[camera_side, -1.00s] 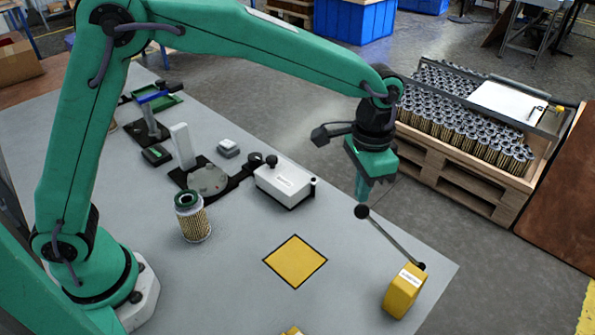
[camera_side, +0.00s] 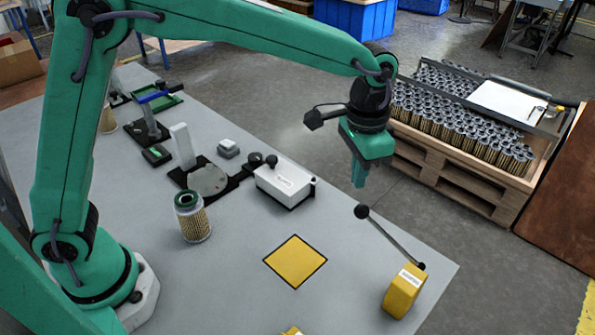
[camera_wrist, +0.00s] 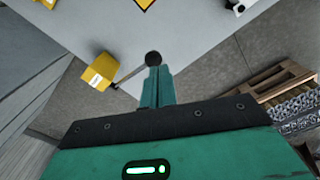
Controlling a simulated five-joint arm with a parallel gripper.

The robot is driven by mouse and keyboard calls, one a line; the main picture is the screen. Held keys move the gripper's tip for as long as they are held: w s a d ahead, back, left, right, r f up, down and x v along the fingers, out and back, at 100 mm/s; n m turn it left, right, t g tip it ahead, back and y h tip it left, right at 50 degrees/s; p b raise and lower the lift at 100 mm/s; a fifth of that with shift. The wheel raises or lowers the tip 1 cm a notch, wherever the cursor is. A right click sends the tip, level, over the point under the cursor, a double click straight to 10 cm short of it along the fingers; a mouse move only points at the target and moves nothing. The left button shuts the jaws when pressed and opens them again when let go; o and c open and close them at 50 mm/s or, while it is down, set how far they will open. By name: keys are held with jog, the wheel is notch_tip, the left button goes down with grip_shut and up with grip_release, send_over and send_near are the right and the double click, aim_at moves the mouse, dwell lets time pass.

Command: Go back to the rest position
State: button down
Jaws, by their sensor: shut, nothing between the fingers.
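My gripper (camera_side: 358,174) hangs from the green arm in the side view, above and beyond the table's right edge. Its fingers are together and hold nothing; they also show shut in the wrist view (camera_wrist: 157,85). In the side view it is up and left of the black ball knob of a lever (camera_side: 362,211). The lever rises from a yellow block (camera_side: 403,292) on the table corner. In the wrist view the knob (camera_wrist: 153,58) appears just past the fingertips; whether they touch cannot be told there.
The grey table (camera_side: 235,265) carries a yellow square (camera_side: 295,262), a filter cartridge (camera_side: 192,216), a white box (camera_side: 284,182) and a round-plate fixture (camera_side: 208,179). A wooden pallet crate (camera_side: 460,186) full of cartridges stands beyond, right of my gripper.

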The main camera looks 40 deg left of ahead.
jog(key=s+a+r+n+t, duration=0.2)
jog(key=s+a+r, duration=0.2)
jog(key=s+a, duration=0.4)
jog(key=s+a+r+n+t, duration=0.2)
jog(key=s+a+r, duration=0.3)
jog(key=a, duration=0.6)
jog(key=s+a+f+n+t, duration=0.1)
jog(key=s+a+f, duration=0.1)
jog(key=s+a, duration=0.2)
jog(key=shift+s+a+f+n, duration=0.25)
jog(key=shift+s+n, duration=0.15)
jog(key=shift+s, duration=1.25)
